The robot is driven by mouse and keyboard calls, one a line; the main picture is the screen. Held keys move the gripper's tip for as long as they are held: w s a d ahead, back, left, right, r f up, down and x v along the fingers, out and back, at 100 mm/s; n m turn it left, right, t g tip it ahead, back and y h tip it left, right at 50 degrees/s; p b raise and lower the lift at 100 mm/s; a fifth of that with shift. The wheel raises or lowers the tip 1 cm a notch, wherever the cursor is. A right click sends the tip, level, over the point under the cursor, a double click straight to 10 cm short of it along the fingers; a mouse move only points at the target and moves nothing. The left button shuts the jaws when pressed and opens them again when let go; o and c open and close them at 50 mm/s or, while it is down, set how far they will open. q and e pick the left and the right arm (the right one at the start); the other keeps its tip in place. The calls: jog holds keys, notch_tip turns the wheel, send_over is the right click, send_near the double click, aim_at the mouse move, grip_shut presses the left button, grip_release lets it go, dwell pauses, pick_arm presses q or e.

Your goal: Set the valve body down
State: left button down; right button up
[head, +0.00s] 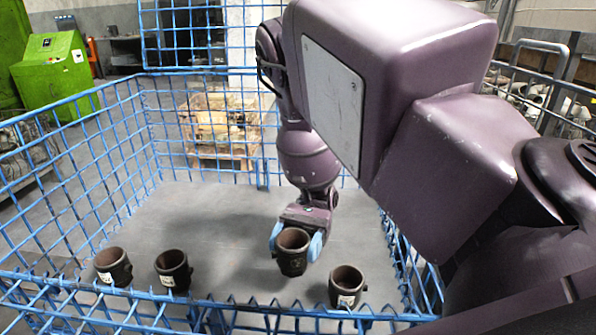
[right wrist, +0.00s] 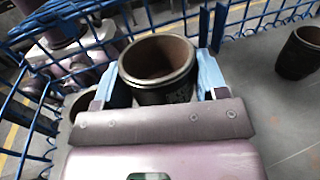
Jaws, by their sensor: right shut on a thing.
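My right gripper (head: 295,243) reaches down inside a blue wire basket (head: 160,174). Its two light-blue fingers are shut on a dark, rusty, cup-shaped valve body (head: 292,262), one finger on each side. The held body is upright with its open mouth up. It is low over the grey basket floor, and I cannot tell whether its base touches. In the right wrist view the held valve body (right wrist: 158,92) sits between the fingers, its lower part hidden by the gripper. My left gripper is not in view.
Another valve body (head: 346,287) stands close by at the near right. Two more (head: 113,267) (head: 173,270), with white labels, stand at the near left. The middle and back of the basket floor are clear. A green machine (head: 52,68) stands outside.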

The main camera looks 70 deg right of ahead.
aim_at(299, 238)
jog(key=shift+f+b, duration=0.3)
jog(key=shift+f, duration=0.3)
jog(key=o, duration=1.2)
jog(key=shift+r, duration=0.1)
jog(key=shift+d+r+p, duration=0.1)
jog(key=shift+r+p, duration=0.25)
jog(key=shift+r, duration=0.3)
jog(key=d, duration=0.6)
jog(key=shift+d+f+b, duration=0.15)
jog(key=shift+b, duration=0.2)
jog(key=shift+d, duration=0.45)
